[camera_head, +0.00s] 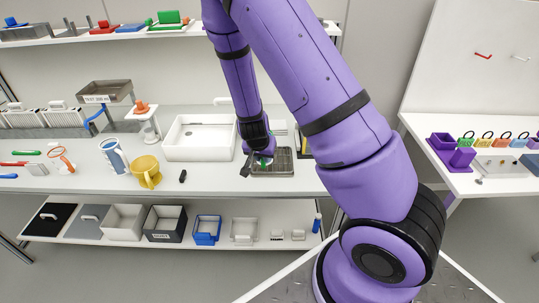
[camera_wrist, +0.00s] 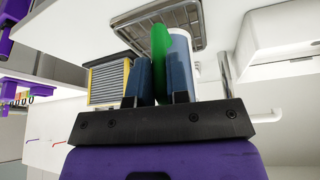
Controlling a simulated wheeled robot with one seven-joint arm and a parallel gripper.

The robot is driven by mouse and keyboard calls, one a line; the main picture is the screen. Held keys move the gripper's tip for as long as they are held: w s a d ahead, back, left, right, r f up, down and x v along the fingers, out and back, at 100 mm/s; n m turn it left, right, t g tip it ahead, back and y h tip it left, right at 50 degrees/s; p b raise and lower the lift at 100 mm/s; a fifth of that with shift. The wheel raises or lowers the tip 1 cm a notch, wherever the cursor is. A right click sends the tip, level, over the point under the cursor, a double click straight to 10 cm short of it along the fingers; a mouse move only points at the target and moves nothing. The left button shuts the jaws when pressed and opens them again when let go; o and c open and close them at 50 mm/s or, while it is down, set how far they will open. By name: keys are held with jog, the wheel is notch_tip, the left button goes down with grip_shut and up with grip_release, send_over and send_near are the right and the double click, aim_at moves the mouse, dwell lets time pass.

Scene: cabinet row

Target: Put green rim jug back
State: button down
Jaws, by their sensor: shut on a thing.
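My gripper (camera_head: 258,160) reaches down to the counter, over the grey metal tray (camera_head: 286,168). In the wrist view my gripper (camera_wrist: 160,95) is shut on a green part, which I take for the green rim jug (camera_wrist: 160,55). A white, rounded surface shows beside the green part; I cannot tell whether it belongs to the jug. The jug is mostly hidden by my gripper in the head view, with only a small green bit showing. The metal tray (camera_wrist: 150,16) also shows beyond the fingers in the wrist view.
A white basin (camera_head: 190,138) stands left of my gripper. A blue-and-white jug (camera_head: 113,157) and a yellow jug (camera_head: 147,171) stand further left. A small black item (camera_head: 183,176) lies between. Open bins (camera_head: 165,223) line the lower shelf.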

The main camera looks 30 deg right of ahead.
jog(key=w+d, duration=0.2)
jog(key=d, duration=0.1)
jog(key=w+d, duration=0.1)
jog(key=d, duration=0.1)
jog(key=shift+f, duration=2)
jog(key=c, duration=1.1)
grip_release()
jog(key=shift+f, duration=0.1)
